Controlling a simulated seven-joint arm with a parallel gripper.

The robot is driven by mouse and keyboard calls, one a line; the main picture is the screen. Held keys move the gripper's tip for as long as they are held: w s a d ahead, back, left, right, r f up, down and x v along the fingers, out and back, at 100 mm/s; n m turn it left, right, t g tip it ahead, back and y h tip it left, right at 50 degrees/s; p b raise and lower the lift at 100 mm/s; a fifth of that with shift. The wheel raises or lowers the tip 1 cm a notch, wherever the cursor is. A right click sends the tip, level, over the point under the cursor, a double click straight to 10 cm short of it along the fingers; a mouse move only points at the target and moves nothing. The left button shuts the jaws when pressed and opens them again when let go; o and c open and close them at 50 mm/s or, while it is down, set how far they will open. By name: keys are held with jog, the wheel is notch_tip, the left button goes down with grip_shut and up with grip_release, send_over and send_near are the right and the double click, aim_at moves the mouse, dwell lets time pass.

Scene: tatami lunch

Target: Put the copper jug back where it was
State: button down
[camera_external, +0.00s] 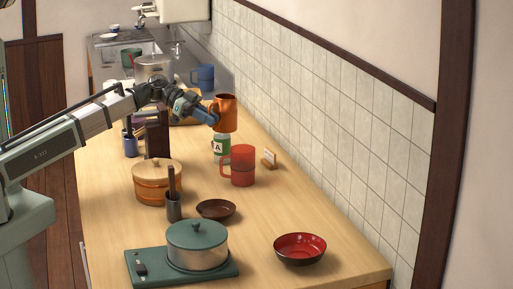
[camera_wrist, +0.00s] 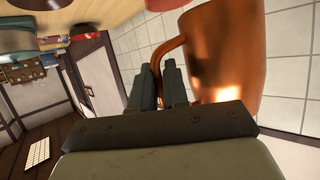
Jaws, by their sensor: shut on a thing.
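The copper jug (camera_external: 226,113) is held up in the air in the external view, upright or nearly so, above the counter. My gripper (camera_external: 213,118) is shut on its handle, at the jug's left side. In the wrist view the jug (camera_wrist: 228,50) fills the upper right, and my gripper's fingers (camera_wrist: 160,85) close around the curved handle.
A red mug (camera_external: 242,166) and a small card holder (camera_external: 269,159) stand near the can. A tiled wall (camera_external: 330,110) bounds the right.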

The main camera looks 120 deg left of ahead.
notch_tip(320, 180, up, 2)
jog(key=shift+r, duration=0.25)
jog(key=shift+w+d+r, duration=0.1)
jog(key=shift+w+r, duration=0.05)
jog(key=shift+w, duration=0.1)
jog(key=w+d+m+h, duration=0.2)
jog(key=w+d, duration=0.5)
jog(key=w, duration=0.2)
jog(key=w+d+m+g+h, duration=0.1)
jog(key=w+d+m+h, duration=0.15)
jog(key=w+d, duration=0.55)
jog(key=w+d+m+h, duration=0.25)
jog(key=w+d, duration=0.25)
jog(key=w, duration=0.6)
jog(key=shift+n, duration=0.3)
jog(key=shift+a+f, duration=0.2)
jog(key=shift+f, duration=4.35)
jog(key=shift+a+f, duration=0.15)
jog(key=shift+f, duration=4.35)
jog(key=c, duration=1.6)
grip_release()
jog(key=shift+f, duration=0.1)
jog(key=o, duration=0.5)
